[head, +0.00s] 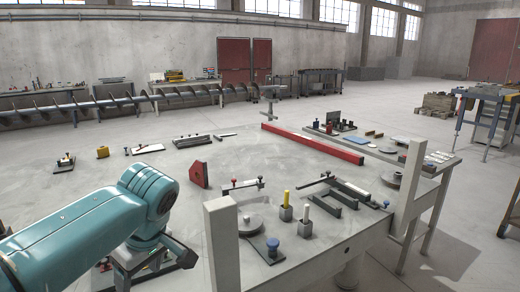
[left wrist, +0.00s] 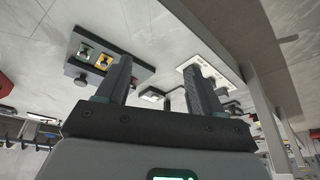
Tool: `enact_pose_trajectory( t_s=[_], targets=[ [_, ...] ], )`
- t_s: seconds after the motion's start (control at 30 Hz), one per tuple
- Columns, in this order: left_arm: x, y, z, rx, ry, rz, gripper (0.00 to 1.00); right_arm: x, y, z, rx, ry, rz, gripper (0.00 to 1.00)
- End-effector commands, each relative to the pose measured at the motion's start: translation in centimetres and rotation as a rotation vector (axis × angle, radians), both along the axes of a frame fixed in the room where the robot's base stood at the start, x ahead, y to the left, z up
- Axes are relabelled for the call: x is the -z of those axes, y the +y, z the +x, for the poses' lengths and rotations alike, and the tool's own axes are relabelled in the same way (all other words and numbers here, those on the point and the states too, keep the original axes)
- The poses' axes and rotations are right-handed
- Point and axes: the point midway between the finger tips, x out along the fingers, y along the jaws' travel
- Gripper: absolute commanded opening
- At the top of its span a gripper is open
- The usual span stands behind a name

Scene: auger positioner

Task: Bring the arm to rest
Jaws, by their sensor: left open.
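My left arm (head: 110,215) is teal and comes in from the lower left in the head view. It bends downward at its wrist over the near left side of the grey work table (head: 330,245). The fingers are not clearly seen there. In the left wrist view my left gripper (left wrist: 156,75) has its two dark fingers spread wide apart, with nothing between them. Small fixtures show beyond the fingertips, and I see no contact with them. My right gripper is in neither view.
Upright posts (head: 225,245) stand at the table's front. A red bar (head: 312,142), a red angle block (head: 198,174), a blue knob (head: 272,245) and yellow and white handled pieces sit on the table. A long auger (head: 130,100) lies behind. A side table (head: 400,150) holds small parts at right.

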Motion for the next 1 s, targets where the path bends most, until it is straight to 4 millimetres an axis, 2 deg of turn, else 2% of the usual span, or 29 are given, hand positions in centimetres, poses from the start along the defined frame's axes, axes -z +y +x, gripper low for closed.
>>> enact_pose_trajectory(
  t_s=[0.1,0.27,0.37,0.47,0.5,0.57,0.6,0.7,0.8,0.9,1.0],
  targets=[
    [3.3,-1.2,1.1,0.119,0.05,-0.033,0.67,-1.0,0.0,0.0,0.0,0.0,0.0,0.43],
    [8.7,-3.0,1.8,0.294,0.111,-0.103,0.67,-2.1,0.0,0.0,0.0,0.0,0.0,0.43],
    [12.8,-4.5,1.4,0.418,0.15,-0.168,0.67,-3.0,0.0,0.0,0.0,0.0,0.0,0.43],
    [18.1,-6.4,-0.2,0.56,0.188,-0.268,0.67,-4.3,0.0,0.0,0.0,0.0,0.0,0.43],
    [20.5,-7.3,-1.4,0.62,0.198,-0.32,0.67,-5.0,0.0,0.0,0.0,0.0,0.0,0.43],
    [24.0,-8.6,-3.7,0.705,0.2,-0.403,0.67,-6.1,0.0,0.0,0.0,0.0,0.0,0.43],
    [26.2,-9.4,-5.7,0.753,0.192,-0.456,0.67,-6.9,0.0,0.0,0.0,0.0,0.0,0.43],
    [30.0,-10.8,-10.7,0.835,0.151,-0.544,0.67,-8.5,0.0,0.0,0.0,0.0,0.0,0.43],
    [32.0,-11.2,-15.3,0.877,0.113,-0.573,0.67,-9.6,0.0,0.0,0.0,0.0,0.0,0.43],
    [32.9,-11.1,-18.6,0.904,0.09,-0.563,0.67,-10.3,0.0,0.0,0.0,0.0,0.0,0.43],
    [33.2,-10.8,-20.5,0.92,0.081,-0.546,0.67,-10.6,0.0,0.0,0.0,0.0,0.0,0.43]
  ],
)
